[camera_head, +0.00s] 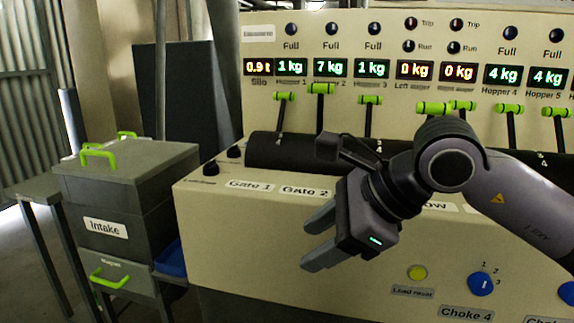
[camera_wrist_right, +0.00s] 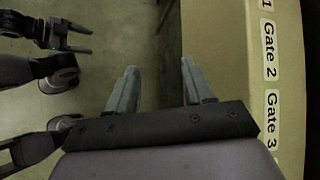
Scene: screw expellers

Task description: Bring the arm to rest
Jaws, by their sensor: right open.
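My right gripper (camera_head: 307,246) is open and empty in the head view, in front of the console's cream front panel (camera_head: 250,225), with its fingers pointing left. Its arm comes in from the right. In the right wrist view my right gripper (camera_wrist_right: 159,68) shows two parted fingers with nothing between them, over bare floor beside the console edge. My left gripper (camera_wrist_right: 88,39) shows at the top left of that view, its two fingers apart and empty. My left arm is not in the head view.
The console carries green-handled levers (camera_head: 321,88), weight displays (camera_head: 329,68) and a blue choke knob (camera_head: 480,284). The right arm hides part of it. A grey intake box (camera_head: 118,190) with green handles stands at the left. Floor (camera_wrist_right: 100,15) beside the console looks clear.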

